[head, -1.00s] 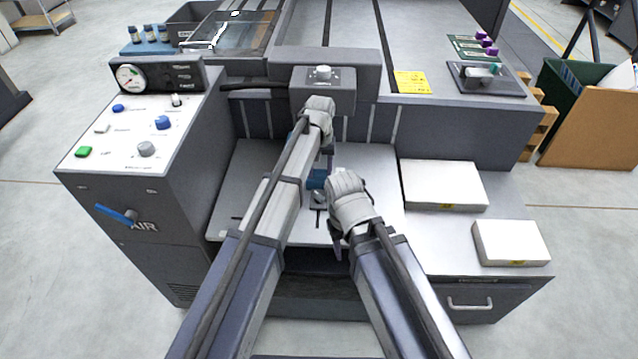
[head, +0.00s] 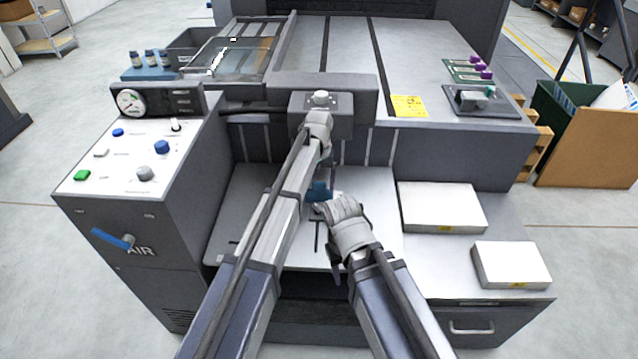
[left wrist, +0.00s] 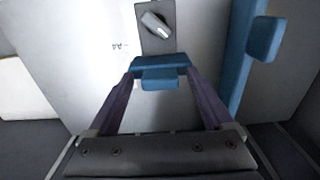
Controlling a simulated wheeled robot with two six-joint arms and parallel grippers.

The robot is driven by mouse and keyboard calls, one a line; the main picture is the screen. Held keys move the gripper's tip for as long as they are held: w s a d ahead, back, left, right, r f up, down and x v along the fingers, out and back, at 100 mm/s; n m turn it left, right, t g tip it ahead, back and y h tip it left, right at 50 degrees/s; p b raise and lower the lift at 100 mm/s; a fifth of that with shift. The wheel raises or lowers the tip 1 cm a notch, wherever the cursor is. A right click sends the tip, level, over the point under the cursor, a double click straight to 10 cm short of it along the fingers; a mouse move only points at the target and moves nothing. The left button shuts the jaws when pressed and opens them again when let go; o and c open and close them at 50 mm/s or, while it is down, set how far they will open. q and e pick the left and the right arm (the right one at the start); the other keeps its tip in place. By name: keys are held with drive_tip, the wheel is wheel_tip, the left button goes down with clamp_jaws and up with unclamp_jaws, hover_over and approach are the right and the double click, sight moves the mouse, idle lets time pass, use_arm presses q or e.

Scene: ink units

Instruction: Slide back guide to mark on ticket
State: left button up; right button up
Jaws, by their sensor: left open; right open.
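A blue guide block (head: 318,191) sits on the pale feed table (head: 247,195) below my left gripper (head: 323,168). In the left wrist view, the blue block (left wrist: 160,75) lies between the tips of the two open purple fingers (left wrist: 160,85); I cannot tell whether they touch it. A grey lever on a dark plate (left wrist: 155,22) is just beyond the block. My right gripper (head: 322,212) is close beside the block, nearer to me; its fingers are mostly hidden by its own wrist. A yellow printed card (head: 409,106), perhaps the ticket, lies on the machine top.
A long blue bar (left wrist: 242,50) stands on the right in the left wrist view. Two white paper stacks (head: 442,207) (head: 511,264) lie to the right of the feed table. A control panel (head: 140,150) with knobs stands left. A grey control box (head: 320,108) overhangs behind my left wrist.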

use_arm(q)
drive_tip(key=shift+r, duration=0.1)
wheel_tip(320, 180, up, 8)
drive_tip(key=p, duration=0.7)
drive_tip(key=shift+p, duration=0.4)
use_arm(e)
wheel_tip(320, 180, up, 8)
use_arm(q)
drive_tip(key=shift+f, duration=0.2)
use_arm(e)
drive_tip(key=shift+f, duration=0.15)
